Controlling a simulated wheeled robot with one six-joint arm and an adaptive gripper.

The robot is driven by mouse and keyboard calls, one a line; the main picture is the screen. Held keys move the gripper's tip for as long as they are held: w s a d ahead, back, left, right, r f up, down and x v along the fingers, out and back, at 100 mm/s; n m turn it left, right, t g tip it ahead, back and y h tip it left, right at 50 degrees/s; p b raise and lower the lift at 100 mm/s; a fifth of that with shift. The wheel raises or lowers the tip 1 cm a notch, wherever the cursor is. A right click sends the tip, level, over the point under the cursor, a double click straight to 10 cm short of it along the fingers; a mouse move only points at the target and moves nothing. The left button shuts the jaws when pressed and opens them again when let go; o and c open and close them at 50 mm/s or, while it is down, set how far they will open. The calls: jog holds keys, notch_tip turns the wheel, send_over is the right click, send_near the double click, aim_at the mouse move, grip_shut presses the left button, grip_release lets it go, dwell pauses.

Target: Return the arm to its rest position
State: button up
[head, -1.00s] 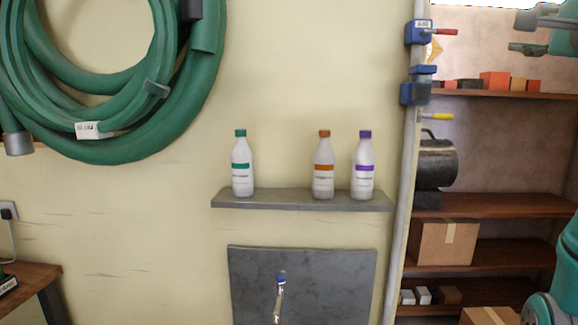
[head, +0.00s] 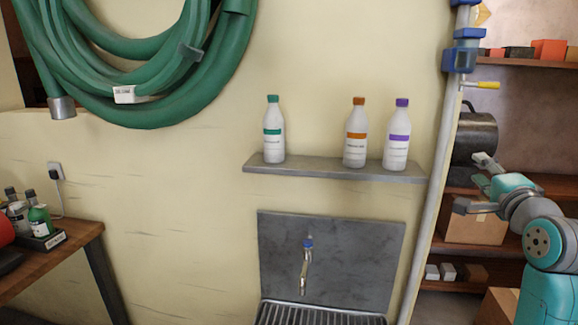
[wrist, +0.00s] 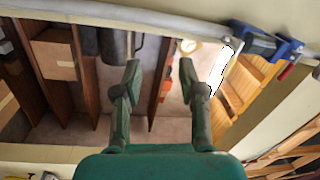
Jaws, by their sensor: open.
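My gripper (head: 474,184) is at the right of the head view, on my teal arm, in front of the shelving in the recess. Its two fingers are apart and nothing is between them. In the wrist view my gripper (wrist: 162,82) shows both dark green fingers spread, with the shelving beyond them. My gripper appears apart from the bottles and the wall shelf.
Three white bottles with green (head: 273,130), orange (head: 355,133) and purple (head: 397,136) caps stand on a grey wall shelf (head: 330,170). A grey pipe (head: 437,190) with blue valves (head: 460,52) runs beside the recess. A tap (head: 305,265) and wooden table (head: 60,262) are lower.

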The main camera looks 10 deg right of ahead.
jog(key=s+a+f+n+g, duration=0.1)
jog(key=s+a+f+n, duration=0.2)
jog(key=f, duration=0.7)
jog(key=s+a+f, duration=0.2)
jog(key=a+f, duration=0.3)
jog(key=f, duration=0.5)
jog(key=s+a+f+n+g, duration=0.1)
jog(key=s+a+f+n, duration=0.2)
jog(key=f, duration=0.6)
jog(key=s+a+f+n+y, duration=0.1)
jog(key=s+a+f+n, duration=0.1)
jog(key=s+a+f, duration=0.5)
jog(key=s+a+f+n+y, duration=0.1)
jog(key=s+a+f, duration=0.2)
jog(key=s+f, duration=0.4)
jog(key=s+a+n, duration=0.2)
jog(key=s+n, duration=0.1)
jog(key=s, duration=0.6)
jog(key=s+a+n+g+y, duration=0.1)
jog(key=s+a+n, duration=0.1)
jog(key=s, duration=0.7)
jog(key=s+a+n+g+y, duration=0.1)
jog(key=s+n, duration=0.3)
jog(key=s, duration=0.5)
jog(key=shift+s+a+r, duration=0.3)
jog(key=shift+a+r, duration=0.1)
jog(key=shift+a, duration=0.4)
